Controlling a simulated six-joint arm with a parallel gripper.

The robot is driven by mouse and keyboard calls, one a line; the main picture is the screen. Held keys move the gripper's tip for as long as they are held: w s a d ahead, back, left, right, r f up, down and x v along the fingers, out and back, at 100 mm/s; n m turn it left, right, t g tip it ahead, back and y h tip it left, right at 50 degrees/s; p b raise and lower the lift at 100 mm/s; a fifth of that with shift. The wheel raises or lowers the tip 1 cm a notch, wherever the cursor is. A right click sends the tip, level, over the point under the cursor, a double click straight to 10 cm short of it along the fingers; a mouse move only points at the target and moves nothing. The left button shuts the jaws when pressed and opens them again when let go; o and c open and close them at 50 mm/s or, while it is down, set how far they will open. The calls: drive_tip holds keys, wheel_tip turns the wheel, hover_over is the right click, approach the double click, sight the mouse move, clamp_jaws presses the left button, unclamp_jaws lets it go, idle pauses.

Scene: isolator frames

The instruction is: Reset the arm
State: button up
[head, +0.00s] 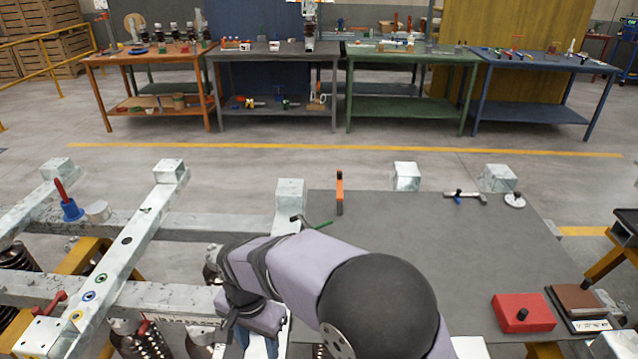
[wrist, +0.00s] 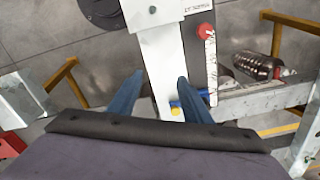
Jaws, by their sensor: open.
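My arm comes in from the bottom of the head view, with its large dark joint in front and the wrist beyond it. My gripper (wrist: 160,82) shows in the wrist view as two blue fingers held wide apart with nothing gripped between them. A white steel beam (wrist: 168,60) runs below and between the fingers. In the head view the gripper sits low at the left edge of the grey plate, and its fingertips are mostly hidden by my arm and the picture's bottom edge.
A galvanized frame (head: 150,215) with dark insulators fills the left. On the grey plate (head: 420,250) lie a red box (head: 522,313), a brown box (head: 578,301), an orange-handled tool (head: 340,192) and a metal T-shaped part (head: 464,196). The plate's middle is clear. Workbenches stand far back.

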drive_tip(key=d+r+n, duration=0.2)
drive_tip(key=d, duration=1.6)
drive_tip(key=s+d+f+n, duration=0.1)
drive_tip(key=s+d+n, duration=0.1)
drive_tip(key=s+d, duration=0.7)
drive_tip(key=shift+s+d, duration=0.15)
drive_tip(key=shift+d, duration=0.85)
drive_tip(key=shift+p, duration=0.3)
drive_tip(key=shift+c, duration=0.4)
